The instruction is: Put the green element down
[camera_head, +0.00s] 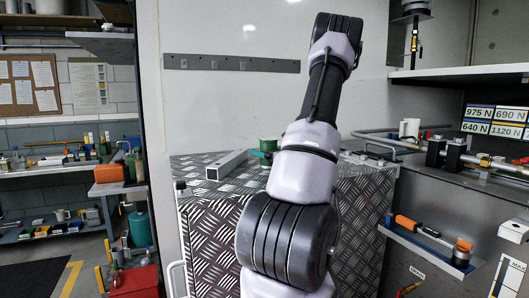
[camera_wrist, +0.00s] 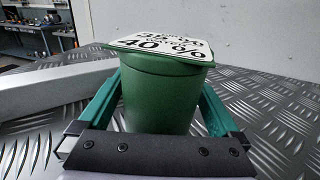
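The green element (camera_wrist: 165,100) is an upright green cylinder with a flat tilted label plate on top, marked with black print including "40 %". In the wrist view it stands between the two teal fingers of my gripper (camera_wrist: 162,88); both fingers press against its sides, so the gripper is shut on it. Its lower end is hidden behind the dark gripper body, so I cannot tell whether it touches the surface below. In the head view the green element (camera_head: 268,144) shows small over the diamond-plate top (camera_head: 212,158), partly behind my arm.
A light metal bar (camera_head: 227,164) lies on the diamond-plate top to the left of the element; the bar shows close by in the wrist view (camera_wrist: 50,92). The plate right of the element looks clear in the wrist view. Shelves with fittings (camera_head: 470,160) stand at the right.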

